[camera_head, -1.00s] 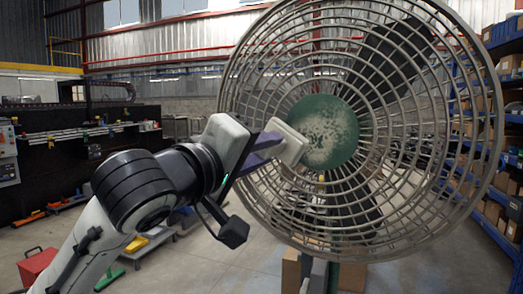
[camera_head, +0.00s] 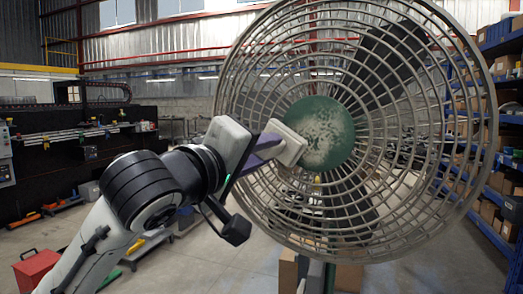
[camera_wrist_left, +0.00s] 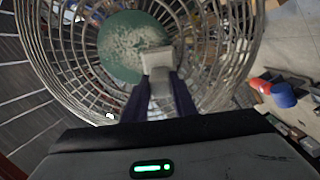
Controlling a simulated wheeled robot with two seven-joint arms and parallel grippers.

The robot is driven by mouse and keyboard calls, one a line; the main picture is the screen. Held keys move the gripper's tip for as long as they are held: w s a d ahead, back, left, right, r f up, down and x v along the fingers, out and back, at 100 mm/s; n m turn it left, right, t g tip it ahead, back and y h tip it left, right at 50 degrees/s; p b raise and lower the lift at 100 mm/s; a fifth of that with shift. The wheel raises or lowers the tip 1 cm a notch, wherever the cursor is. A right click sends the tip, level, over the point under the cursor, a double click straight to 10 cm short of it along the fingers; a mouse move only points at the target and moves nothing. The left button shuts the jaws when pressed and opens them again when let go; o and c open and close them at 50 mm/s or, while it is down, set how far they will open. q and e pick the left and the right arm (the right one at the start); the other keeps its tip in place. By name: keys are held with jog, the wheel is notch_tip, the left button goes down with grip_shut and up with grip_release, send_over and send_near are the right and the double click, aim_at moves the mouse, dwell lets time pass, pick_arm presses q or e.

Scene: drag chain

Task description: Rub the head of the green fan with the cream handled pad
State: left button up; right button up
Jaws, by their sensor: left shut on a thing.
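The fan (camera_head: 318,132) fills the right half of the head view, with a round grey wire cage and a green centre disc marked by a pale, speckled patch. My left gripper (camera_head: 262,146) is shut on the cream pad (camera_head: 287,143). The pad is at the left edge of the green disc; I cannot tell whether it touches. In the left wrist view the pad (camera_wrist_left: 158,58) stands out beyond the purple fingers (camera_wrist_left: 160,92) and overlaps the lower right of the green disc (camera_wrist_left: 120,45). My right gripper is not in view.
Blue shelves with boxes (camera_head: 490,190) stand at the right behind the fan. A red box (camera_head: 37,268) is on the floor at lower left. A dark workbench (camera_head: 70,150) lies at the back left. Cardboard boxes (camera_head: 288,270) stand below the fan.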

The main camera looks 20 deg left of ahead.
pick_arm(q)
jog(key=shift+w+d, duration=0.1)
jog(key=shift+w, duration=0.25)
